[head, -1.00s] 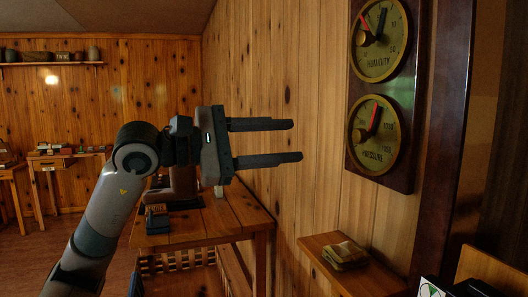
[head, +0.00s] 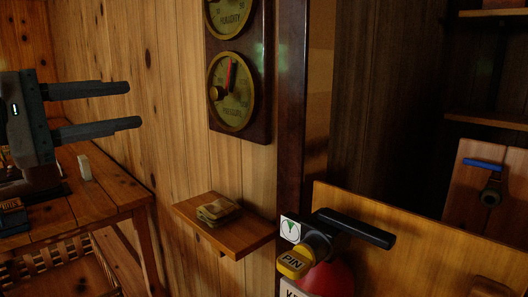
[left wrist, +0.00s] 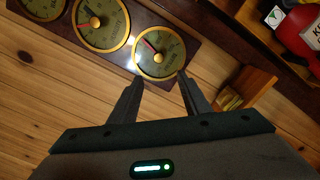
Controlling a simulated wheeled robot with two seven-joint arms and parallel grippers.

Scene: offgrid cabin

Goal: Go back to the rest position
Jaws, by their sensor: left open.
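My left gripper (head: 134,106) is at the left edge of the head view, level and pointing right, with its two dark fingers spread apart and nothing between them. In the left wrist view the same gripper (left wrist: 159,82) is open and empty, its fingers pointing toward the wall gauges. The pressure gauge (head: 232,92) hangs on a dark board on the plank wall, to the right of the gripper and apart from it in the head view. My right gripper does not show.
A small wall shelf (head: 245,236) holds a tan folded item (head: 218,211). A wooden table (head: 103,193) stands at the lower left, below the gripper. A black lever with a yellow PIN tag (head: 294,263) is at the lower right, beside a wooden panel (head: 420,243). A blue-handled valve (head: 484,164) is farther right.

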